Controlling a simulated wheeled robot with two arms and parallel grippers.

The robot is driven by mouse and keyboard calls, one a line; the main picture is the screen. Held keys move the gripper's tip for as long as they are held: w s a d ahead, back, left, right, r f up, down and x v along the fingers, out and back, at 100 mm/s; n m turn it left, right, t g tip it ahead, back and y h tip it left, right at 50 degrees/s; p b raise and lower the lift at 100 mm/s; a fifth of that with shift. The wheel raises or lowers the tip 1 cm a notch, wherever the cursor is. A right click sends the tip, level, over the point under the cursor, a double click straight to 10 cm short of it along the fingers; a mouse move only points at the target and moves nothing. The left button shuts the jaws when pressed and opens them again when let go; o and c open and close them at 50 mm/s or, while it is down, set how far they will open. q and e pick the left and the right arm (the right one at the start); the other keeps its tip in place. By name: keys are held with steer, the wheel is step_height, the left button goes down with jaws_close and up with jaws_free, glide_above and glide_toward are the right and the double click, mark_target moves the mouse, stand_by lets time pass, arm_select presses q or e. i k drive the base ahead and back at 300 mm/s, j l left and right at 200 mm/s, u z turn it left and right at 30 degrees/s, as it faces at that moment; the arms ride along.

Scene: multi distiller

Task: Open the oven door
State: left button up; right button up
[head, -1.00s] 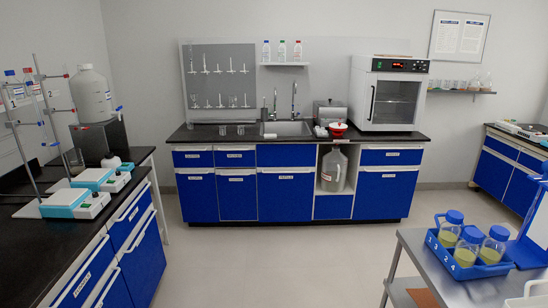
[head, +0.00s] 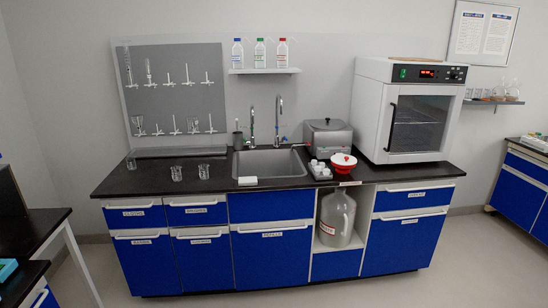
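The oven (head: 412,110) is a white box on the right end of the black counter. Its front door (head: 418,124) has a dark glass window and looks shut. A black vertical handle (head: 391,127) is on the left side of the door. A control panel with a lit red display (head: 427,73) is above the door. Neither of my grippers shows in the head view.
The black counter (head: 125,181) holds a sink (head: 270,163), beakers (head: 176,173), a metal bath (head: 327,136) and a red-and-white bowl (head: 343,161) just left of the oven. Blue drawers (head: 272,243) are below. Open floor (head: 450,270) lies at the lower right.

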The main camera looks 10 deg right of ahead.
mark_target(417, 123)
steer(key=i+z, duration=0.1)
steer(key=i, duration=0.75)
steer(key=i+j+z, duration=0.1)
steer(key=i, duration=0.75)
